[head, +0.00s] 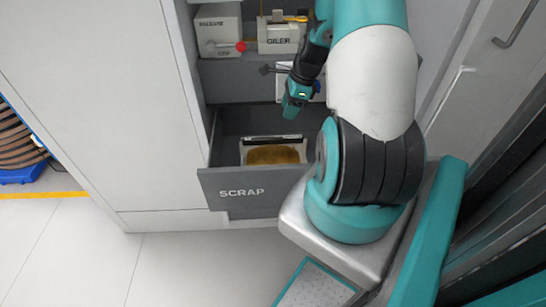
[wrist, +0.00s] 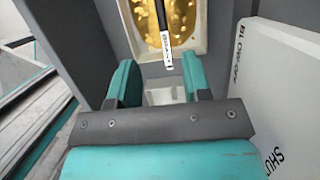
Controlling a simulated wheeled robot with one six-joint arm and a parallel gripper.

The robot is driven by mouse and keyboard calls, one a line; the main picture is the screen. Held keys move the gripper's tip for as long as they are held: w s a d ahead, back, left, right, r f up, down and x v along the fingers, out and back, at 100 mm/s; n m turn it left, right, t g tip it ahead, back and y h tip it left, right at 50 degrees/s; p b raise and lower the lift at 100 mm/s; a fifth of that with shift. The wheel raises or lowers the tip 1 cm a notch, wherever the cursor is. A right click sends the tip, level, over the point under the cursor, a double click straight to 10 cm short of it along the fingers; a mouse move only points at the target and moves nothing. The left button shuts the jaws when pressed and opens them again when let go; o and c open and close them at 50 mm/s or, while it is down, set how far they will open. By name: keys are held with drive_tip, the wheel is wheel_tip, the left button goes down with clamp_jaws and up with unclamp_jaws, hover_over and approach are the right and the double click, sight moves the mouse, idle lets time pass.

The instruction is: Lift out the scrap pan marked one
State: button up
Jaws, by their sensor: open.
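The scrap drawer (head: 240,192), grey and lettered SCRAP, stands pulled out of the cabinet. In it is a pale-rimmed scrap pan (head: 273,152) with golden-brown scrap. In the wrist view the scrap pan (wrist: 202,42) shows at the top, with a dark bar handle running across it and a small white label at the bar's near end. My gripper (head: 291,106) is above the drawer. Its teal fingers (wrist: 158,68) are apart and empty, just short of the handle's near end.
In the wrist view a white panel (wrist: 275,90) lettered BLOW-OFF and SHUT stands close on the right. Clear floor (head: 180,260) lies in front of the cabinet.

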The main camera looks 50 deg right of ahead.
drive_tip(key=b, duration=0.1)
hover_over(271, 144)
drive_tip(key=s+d, duration=0.2)
wheel_tip(271, 144, down, 9)
drive_tip(key=shift+w+r, duration=0.1)
drive_tip(key=shift+r, duration=0.05)
drive_tip(key=shift+w+x, duration=0.2)
drive_tip(key=shift+x, duration=1.35)
drive_tip(key=shift+w+x, duration=0.2)
drive_tip(key=shift+x, duration=1.35)
drive_tip(key=shift+a+r, duration=0.1)
drive_tip(key=shift+c, duration=0.4)
clamp_jaws()
drive_tip(key=shift+r, duration=0.1)
